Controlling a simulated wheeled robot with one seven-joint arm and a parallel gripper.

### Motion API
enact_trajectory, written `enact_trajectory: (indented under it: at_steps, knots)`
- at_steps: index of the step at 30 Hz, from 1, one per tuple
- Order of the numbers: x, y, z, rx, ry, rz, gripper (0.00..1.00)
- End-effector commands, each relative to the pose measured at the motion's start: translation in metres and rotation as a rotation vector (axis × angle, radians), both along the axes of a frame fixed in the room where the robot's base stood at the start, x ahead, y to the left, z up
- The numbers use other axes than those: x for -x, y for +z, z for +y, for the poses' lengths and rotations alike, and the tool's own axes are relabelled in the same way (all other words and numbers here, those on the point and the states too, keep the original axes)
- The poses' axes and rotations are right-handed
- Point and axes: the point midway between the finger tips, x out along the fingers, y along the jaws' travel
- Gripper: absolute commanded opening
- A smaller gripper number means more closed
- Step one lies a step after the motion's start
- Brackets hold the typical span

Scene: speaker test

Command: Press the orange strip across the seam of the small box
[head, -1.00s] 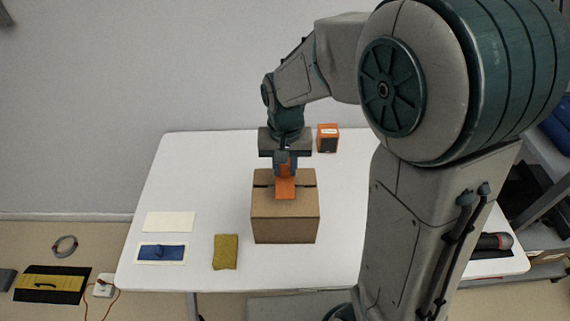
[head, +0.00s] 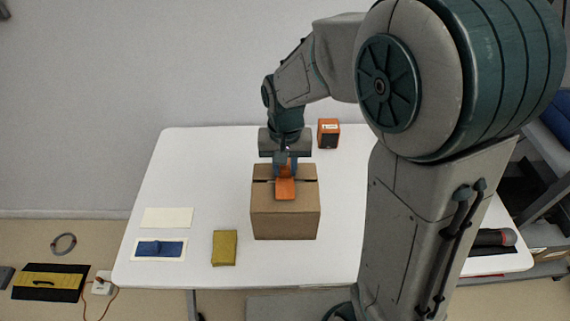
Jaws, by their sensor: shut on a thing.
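The small box (head: 285,219) is brown cardboard and stands upright on the white table. A dark seam (head: 309,180) runs left to right across its top. The orange strip (head: 286,189) lies over the front part of the box top and its upper part rises toward my gripper, crossing the line of the seam. My gripper (head: 286,172) points down at the box top and is shut on the upper part of the orange strip. The fingertips and the middle of the seam are partly hidden by the strip. I cannot tell how firmly the strip touches the cardboard.
An orange and black speaker-like box (head: 328,133) stands behind the small box. A mustard sponge-like block (head: 224,248), a blue cloth on a white sheet (head: 140,249) and a cream sheet (head: 167,217) lie at left. My arm hides much of the table's right side.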

Motion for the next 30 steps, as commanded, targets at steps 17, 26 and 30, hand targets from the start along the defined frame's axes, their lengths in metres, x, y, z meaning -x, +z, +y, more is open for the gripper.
enact_trajectory:
  at_steps: [17, 26, 30]
  knots:
    - [0.000, -0.019, 0.000, 0.000, 0.000, 0.000, 0.04]
    - [0.000, -0.028, 0.000, 0.000, -0.001, 0.000, 0.04]
    - [0.000, -0.032, 0.000, 0.000, -0.001, 0.000, 0.04]
